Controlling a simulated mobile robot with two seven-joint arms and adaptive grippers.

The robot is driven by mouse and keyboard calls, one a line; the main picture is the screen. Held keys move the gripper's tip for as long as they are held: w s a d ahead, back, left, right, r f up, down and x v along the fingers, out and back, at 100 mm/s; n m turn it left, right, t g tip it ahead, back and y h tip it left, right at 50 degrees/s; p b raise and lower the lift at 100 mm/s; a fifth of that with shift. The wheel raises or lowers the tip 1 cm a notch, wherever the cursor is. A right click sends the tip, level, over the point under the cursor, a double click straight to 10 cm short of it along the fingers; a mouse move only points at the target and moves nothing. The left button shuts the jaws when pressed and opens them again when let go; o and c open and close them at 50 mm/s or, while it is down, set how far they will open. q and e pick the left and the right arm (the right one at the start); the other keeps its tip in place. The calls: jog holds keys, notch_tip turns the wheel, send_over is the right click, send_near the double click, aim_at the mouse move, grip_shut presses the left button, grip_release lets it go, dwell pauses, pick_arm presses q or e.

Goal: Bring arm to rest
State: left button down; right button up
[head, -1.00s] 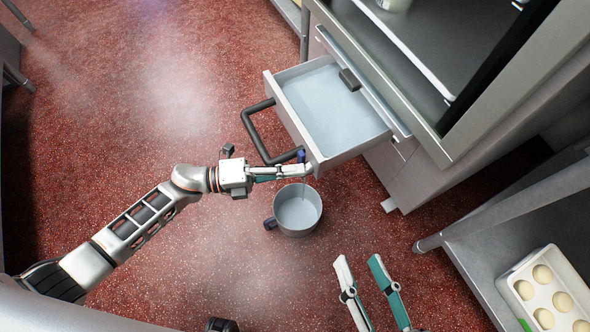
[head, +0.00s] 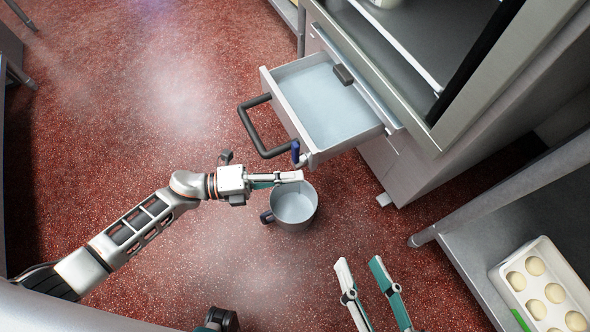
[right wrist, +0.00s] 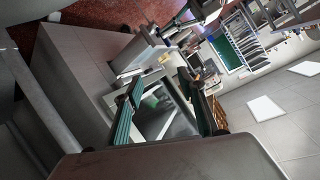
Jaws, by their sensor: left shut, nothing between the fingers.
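My left gripper (head: 290,178) is shut and empty, in the middle of the head view. It appears just above the grey pot (head: 293,207), apart from the drawer in the picture. My right gripper (head: 358,261) is open and empty at the bottom of the head view. Its two fingers also show spread apart in the right wrist view (right wrist: 160,78), with nothing between them.
A drawer (head: 281,96) stands open with a dark handle (head: 248,127). A dark block (head: 343,75) lies at its back, and a small blue item (head: 296,152) is at its front corner. A dough tray (head: 497,275) sits on the right shelf. Red floor is clear at left.

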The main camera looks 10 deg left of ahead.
pick_arm(q)
jog(key=v, duration=0.9)
jog(key=shift+w+a+f, duration=0.2)
jog(key=shift+w+f, duration=0.05)
jog(key=shift+w, duration=0.05)
pick_arm(e)
jog(key=shift+w+d+n, duration=0.25)
jog(key=shift+w+n, duration=0.1)
jog(key=shift+n, duration=0.05)
